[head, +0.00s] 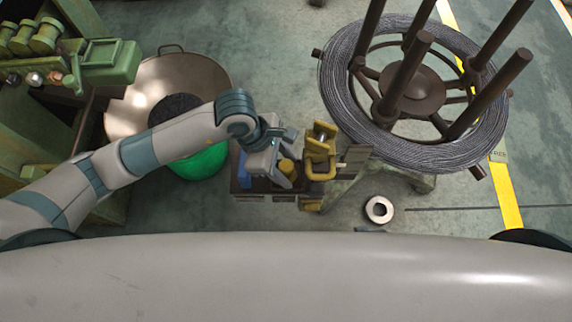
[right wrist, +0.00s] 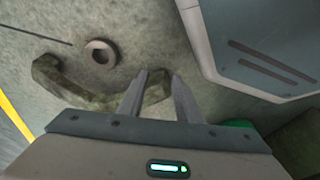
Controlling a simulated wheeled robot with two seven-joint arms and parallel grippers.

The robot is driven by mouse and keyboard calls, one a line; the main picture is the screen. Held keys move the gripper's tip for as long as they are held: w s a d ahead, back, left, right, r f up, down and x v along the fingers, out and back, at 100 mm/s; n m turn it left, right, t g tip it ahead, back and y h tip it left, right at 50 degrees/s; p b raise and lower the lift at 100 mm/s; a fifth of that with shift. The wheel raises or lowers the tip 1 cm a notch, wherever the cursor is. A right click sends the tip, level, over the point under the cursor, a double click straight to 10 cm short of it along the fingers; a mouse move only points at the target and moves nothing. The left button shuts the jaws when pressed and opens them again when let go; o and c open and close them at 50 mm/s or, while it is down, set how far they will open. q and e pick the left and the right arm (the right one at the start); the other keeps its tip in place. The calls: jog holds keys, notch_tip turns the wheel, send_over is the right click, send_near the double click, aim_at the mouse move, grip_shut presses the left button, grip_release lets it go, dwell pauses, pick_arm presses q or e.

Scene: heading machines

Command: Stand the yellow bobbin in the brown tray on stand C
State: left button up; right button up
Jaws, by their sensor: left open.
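A small yellow piece (head: 288,168), which looks like the yellow bobbin, shows at the fingers of my left gripper (head: 280,177). That gripper is open and points down at it; whether the fingers touch it cannot be told. Below them is a dark brown box-like tray or stand top (head: 262,194), partly hidden by the gripper. No letter C can be read on it. My right gripper (right wrist: 158,76) shows in the right wrist view, its two fingers apart and nothing between them, over the floor.
A blue piece (head: 244,170) lies left of my left gripper. A yellow clamp-like fixture (head: 320,160) stands close on its right. A wire coil reel (head: 345,105) fills the upper right. A pale basin (head: 205,70), a green bucket (head: 203,163) and a ring (head: 379,209) are around.

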jog(key=shift+w, duration=0.1)
pick_arm(q)
jog(key=shift+r, duration=0.15)
pick_arm(e)
jog(key=shift+f, duration=0.1)
pick_arm(q)
jog(key=shift+r, duration=0.1)
jog(key=shift+w+a+r, duration=0.1)
jog(key=shift+a+r, duration=0.15)
jog(key=shift+r, duration=0.45)
jog(key=v, duration=1)
jog(key=shift+r, duration=0.3)
pick_arm(e)
jog(key=shift+w+r, duration=0.15)
jog(key=shift+r, duration=0.35)
